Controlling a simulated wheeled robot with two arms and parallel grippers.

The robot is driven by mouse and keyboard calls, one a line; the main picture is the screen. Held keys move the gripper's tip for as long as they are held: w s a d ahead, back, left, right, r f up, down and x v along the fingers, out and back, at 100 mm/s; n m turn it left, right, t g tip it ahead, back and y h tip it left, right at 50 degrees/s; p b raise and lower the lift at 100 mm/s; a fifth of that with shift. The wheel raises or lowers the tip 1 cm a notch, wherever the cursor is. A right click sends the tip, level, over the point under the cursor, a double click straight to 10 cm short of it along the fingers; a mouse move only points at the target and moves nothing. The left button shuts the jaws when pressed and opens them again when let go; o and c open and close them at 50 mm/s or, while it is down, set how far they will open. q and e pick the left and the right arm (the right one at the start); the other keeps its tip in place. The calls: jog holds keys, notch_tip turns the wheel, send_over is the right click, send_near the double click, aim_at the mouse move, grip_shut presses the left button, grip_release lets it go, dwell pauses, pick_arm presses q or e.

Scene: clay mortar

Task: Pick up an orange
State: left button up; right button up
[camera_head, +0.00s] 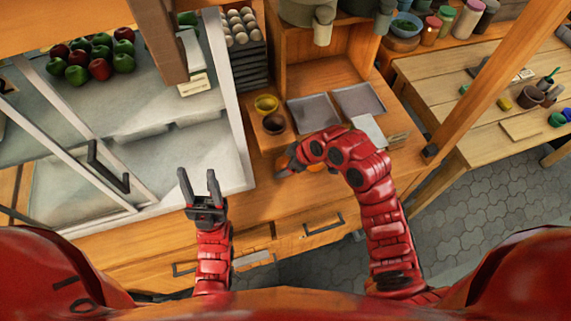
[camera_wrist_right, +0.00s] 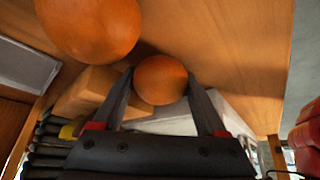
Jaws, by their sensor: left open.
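One orange (camera_wrist_right: 161,80) sits between the fingertips of my right gripper (camera_wrist_right: 160,78) in the right wrist view, with a fingertip close against each side. I cannot tell whether the fingers press on it. A second orange (camera_wrist_right: 90,25) looks larger and closer to the camera, up and to the left of the fingers. In the head view an orange (camera_head: 315,166) shows partly beneath my right wrist, and my right gripper (camera_head: 281,169) is low over the wooden counter, largely hidden by the arm. My left gripper (camera_head: 199,177) is open and empty in front of the glass case.
Yellow and dark cups (camera_head: 266,104) and two grey trays (camera_head: 314,113) stand behind my right gripper on the counter (camera_head: 265,180). A glass case (camera_head: 150,155) with red and green apples (camera_head: 90,55) is at left. A wooden post (camera_head: 490,85) rises at right.

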jog(key=c, duration=0.6)
